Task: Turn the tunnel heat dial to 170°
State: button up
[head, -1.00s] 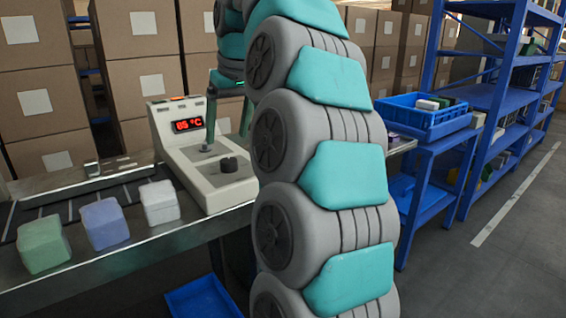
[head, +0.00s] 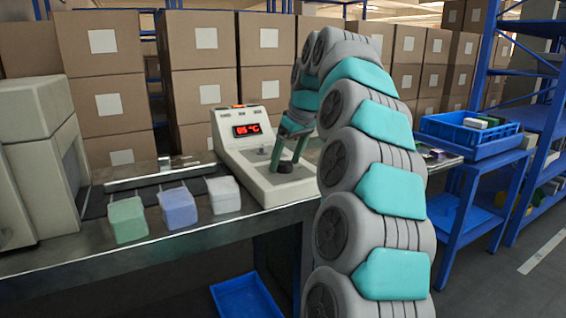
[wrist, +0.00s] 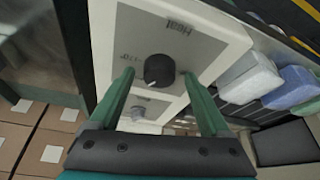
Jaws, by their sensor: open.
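The heat dial (wrist: 159,70) is a round black knob on the cream control panel (wrist: 108,40), under the printed word "Heat". The red display (head: 255,128) on the console reads about 85 °C. My gripper (wrist: 156,75) is open, with one green finger on each side of the dial; I cannot tell whether they touch it. In the head view my gripper (head: 287,160) is down at the dial.
Green (head: 127,220), blue (head: 178,207) and white (head: 223,194) blocks stand on the conveyor left of the console. A beige machine housing (head: 40,165) is at the far left. A blue crate (head: 475,130) stands at the right.

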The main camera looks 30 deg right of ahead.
jog(key=shift+f, duration=0.1)
grip_shut()
dwell(0.7)
